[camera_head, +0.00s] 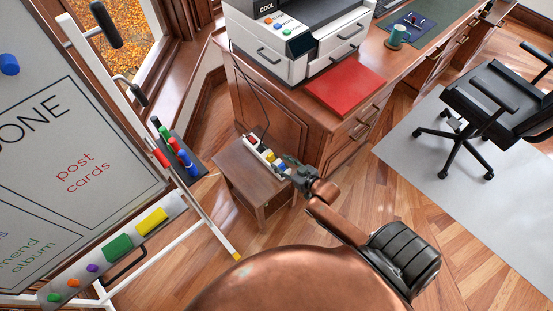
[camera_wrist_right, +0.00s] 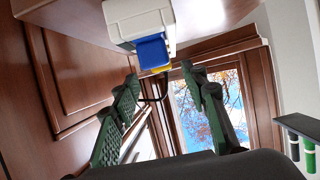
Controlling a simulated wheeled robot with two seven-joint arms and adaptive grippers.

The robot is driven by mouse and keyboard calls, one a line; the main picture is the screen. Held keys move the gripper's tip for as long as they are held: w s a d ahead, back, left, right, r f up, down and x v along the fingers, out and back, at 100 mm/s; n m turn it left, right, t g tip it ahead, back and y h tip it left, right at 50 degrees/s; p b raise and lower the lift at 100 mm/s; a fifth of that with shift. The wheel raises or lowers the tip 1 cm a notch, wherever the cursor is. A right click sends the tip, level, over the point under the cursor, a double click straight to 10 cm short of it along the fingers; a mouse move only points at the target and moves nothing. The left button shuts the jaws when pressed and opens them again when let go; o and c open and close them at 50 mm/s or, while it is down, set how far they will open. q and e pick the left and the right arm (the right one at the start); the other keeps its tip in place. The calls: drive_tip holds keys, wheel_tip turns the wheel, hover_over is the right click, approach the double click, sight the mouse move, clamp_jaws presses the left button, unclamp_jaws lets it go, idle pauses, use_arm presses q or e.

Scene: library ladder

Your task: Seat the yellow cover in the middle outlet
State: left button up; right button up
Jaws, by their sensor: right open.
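A white power strip (camera_head: 257,151) lies on the small wooden side table (camera_head: 233,168). A yellow cover (camera_head: 271,156) is at the strip, toward my gripper; whether it is seated cannot be told. In the wrist view the white strip's end (camera_wrist_right: 136,18) is at the top, with a blue cover (camera_wrist_right: 153,52) in front and a bit of the yellow cover (camera_wrist_right: 161,69) behind it. My right gripper (camera_wrist_right: 160,83) is open, its two green fingers apart with nothing between them. In the head view the right gripper (camera_head: 298,170) is at the strip's near end and hides part of it. My left gripper is out of view.
A wooden desk (camera_head: 270,108) with a printer (camera_head: 298,35) and red folder (camera_head: 343,91) stands just behind the table. A black cable (camera_head: 249,84) runs down toward the strip. The whiteboard (camera_head: 75,150) with its pen holder (camera_head: 181,158) stands left. Floor in front is open.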

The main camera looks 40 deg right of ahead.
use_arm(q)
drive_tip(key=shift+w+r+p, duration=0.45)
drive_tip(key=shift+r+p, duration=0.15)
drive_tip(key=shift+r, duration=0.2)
use_arm(e)
drive_tip(key=v, duration=0.6)
drive_tip(key=s+f+g+h, duration=0.1)
drive_tip(key=s+f+g, duration=0.2)
drive_tip(key=s+f, duration=0.65)
drive_tip(key=s+f+g, duration=0.2)
drive_tip(key=s+f, duration=0.5)
drive_tip(key=f, duration=0.6)
drive_tip(key=s+f+g+h, duration=0.1)
drive_tip(key=s+f+g, duration=0.2)
drive_tip(key=s+f, duration=0.65)
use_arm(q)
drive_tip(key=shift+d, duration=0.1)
use_arm(e)
drive_tip(key=s+a+f+g, duration=0.2)
drive_tip(key=s+f, duration=0.2)
drive_tip(key=s, duration=0.5)
drive_tip(key=s+a+f+g, duration=0.1)
drive_tip(key=s+f, duration=0.3)
drive_tip(key=s, duration=0.4)
drive_tip(key=s+a+f+g, duration=0.2)
drive_tip(key=s+f, duration=0.2)
drive_tip(key=s, duration=0.5)
drive_tip(key=shift+s+a+f+n+g+y, duration=0.25)
drive_tip(key=shift+s+a+n+g+y, duration=0.1)
drive_tip(key=shift+n+g+y, duration=0.05)
